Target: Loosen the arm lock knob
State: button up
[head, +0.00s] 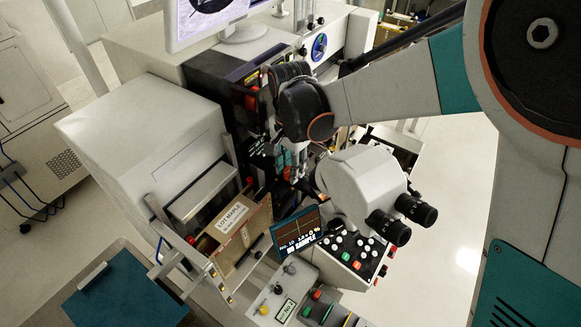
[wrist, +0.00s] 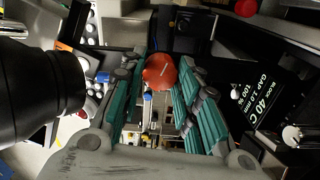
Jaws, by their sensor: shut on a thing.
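The arm lock knob (wrist: 160,71) is a round orange-red knob with a pale line on its face. In the wrist view it sits between the tips of the two teal-and-grey fingers of my gripper (wrist: 158,80), which is shut on it. In the head view my gripper (head: 291,158) reaches down into the machine, between the grey cabinet and the microscope. The knob cannot be made out there behind my wrist and gripper.
A white microscope (head: 358,180) with black eyepieces stands close to the right of my gripper; its dark barrel (wrist: 40,85) fills the wrist view's left. A small display (head: 298,232) and button panel (head: 355,250) stand in front.

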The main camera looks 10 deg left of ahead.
jog(key=n+b, duration=0.1)
jog(key=n, duration=1)
jog(key=shift+b, duration=0.4)
jog(key=n, duration=0.3)
jog(key=shift+n, duration=0.3)
jog(key=n, duration=0.3)
jog(key=shift+n+b, duration=0.3)
jog(key=shift+b, duration=0.05)
jog(key=n, duration=0.3)
jog(key=shift+n, duration=0.4)
jog(key=n, duration=0.6)
jog(key=shift+s, duration=0.1)
jog(key=shift+n, duration=0.4)
jog(key=o, duration=1.1)
jog(key=shift+a, duration=0.1)
